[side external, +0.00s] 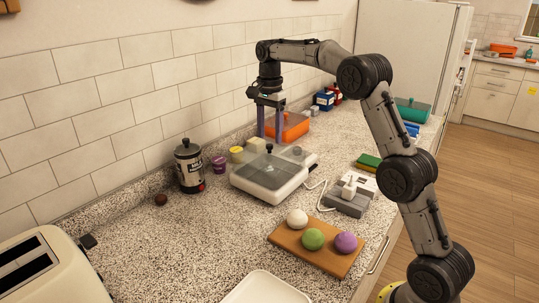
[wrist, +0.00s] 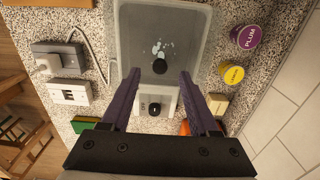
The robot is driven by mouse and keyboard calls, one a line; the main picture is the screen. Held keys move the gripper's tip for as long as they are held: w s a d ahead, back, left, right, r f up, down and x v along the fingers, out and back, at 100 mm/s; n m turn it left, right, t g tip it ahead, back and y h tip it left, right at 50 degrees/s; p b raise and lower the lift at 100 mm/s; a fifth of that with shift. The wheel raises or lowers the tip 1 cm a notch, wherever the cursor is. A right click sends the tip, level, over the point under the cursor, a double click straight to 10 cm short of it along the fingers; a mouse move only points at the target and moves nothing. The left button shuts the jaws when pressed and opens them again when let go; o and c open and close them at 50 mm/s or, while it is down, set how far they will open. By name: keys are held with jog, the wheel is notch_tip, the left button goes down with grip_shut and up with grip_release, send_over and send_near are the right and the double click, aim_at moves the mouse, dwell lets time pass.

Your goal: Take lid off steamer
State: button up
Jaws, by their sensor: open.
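The steamer (side external: 262,186) is a low white appliance on the counter. A dark dial (wrist: 154,107) lies on the steamer's white front panel. Contact between fingers and knob cannot be made out.
A dark canister (side external: 189,168), purple jar (side external: 219,164) and yellow jar (side external: 237,154) stand left of the steamer. An orange container (side external: 294,126) is behind. A grey socket block (side external: 347,200) and a wooden board (side external: 292,245) with coloured balls lie nearer.

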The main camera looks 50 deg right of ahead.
aim_at(270, 145)
jog(key=shift+f, duration=1.5)
jog(key=shift+c, duration=0.2)
grip_shut()
